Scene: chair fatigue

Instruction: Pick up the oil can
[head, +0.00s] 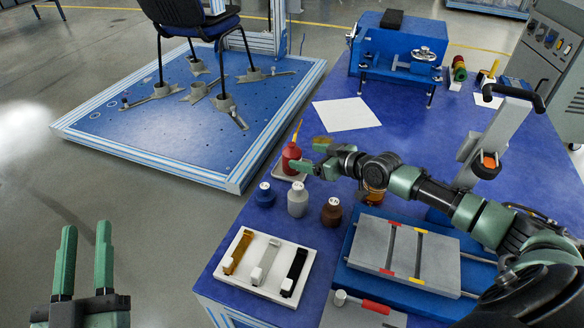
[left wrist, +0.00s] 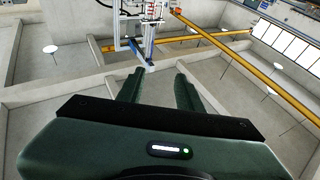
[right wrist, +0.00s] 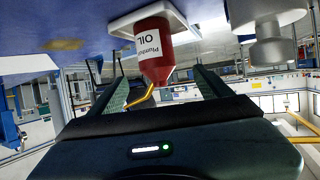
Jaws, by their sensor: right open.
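The oil can (head: 291,157) is red with a yellow spout and stands on a small white tray (head: 283,175) at the left edge of the blue table. In the right wrist view the oil can (right wrist: 155,48) shows a white label reading "OIL" and lies between the two fingers. My right gripper (head: 308,167) is beside the can in the head view. Its fingers (right wrist: 160,85) are open, and a gap shows on either side of the can. My left gripper (head: 86,258) is open and empty over the floor at the left; its fingers (left wrist: 158,88) also show in its wrist view.
Blue, white and brown bottles (head: 297,200) stand just in front of the can. A white tray with several strips (head: 240,287) is nearer. A grey fixture (head: 405,255) lies right, below my right arm. A white paper (head: 346,114) lies behind.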

